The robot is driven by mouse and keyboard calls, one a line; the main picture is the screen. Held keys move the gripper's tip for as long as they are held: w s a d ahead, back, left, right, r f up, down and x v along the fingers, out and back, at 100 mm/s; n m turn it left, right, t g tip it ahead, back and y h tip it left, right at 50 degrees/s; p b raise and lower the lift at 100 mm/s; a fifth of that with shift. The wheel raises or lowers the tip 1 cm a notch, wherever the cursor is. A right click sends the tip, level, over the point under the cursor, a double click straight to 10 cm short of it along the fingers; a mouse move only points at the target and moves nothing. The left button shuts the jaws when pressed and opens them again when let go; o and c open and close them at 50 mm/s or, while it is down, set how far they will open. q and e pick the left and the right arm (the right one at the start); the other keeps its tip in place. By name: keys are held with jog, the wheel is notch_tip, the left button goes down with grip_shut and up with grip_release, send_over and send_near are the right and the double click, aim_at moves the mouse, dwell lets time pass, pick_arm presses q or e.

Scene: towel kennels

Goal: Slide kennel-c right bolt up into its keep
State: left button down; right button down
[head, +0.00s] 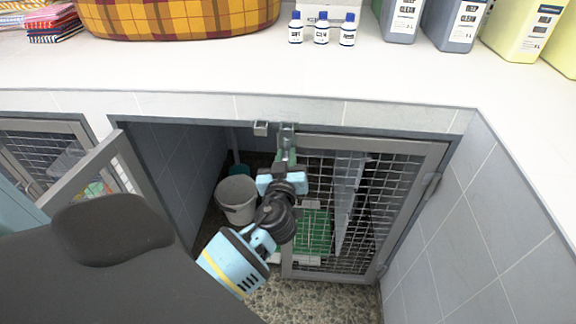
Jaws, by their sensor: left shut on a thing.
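The right mesh door (372,200) of the kennel stands closed, or nearly so, in its opening. Its green right bolt (286,147) runs upright at the door's top left corner, just below a small grey keep (287,128) on the opening's top edge. I cannot tell whether the bolt's tip is inside the keep. My left gripper (283,167) is shut on the bolt; its fingers partly hide the bolt's lower part. My right gripper is not in view.
A second keep (261,128) sits just left. The left door (118,160) stands swung open. A grey bucket (237,198) and a green crate (313,228) are inside. The white counter (230,72) overhead carries a basket (180,15), small bottles (321,30) and jugs.

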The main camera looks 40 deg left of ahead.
pick_arm(q)
jog(key=shift+w+r, duration=0.1)
jog(key=shift+r, duration=0.25)
jog(key=c, duration=1.4)
grip_release()
jog(key=shift+f, duration=0.1)
jog(key=shift+s+d+f, duration=0.1)
jog(key=shift+s+d, duration=0.05)
jog(key=shift+s, duration=0.15)
jog(key=b+v, duration=0.1)
jog(key=v, duration=0.6)
jog(key=shift+s+d, duration=0.1)
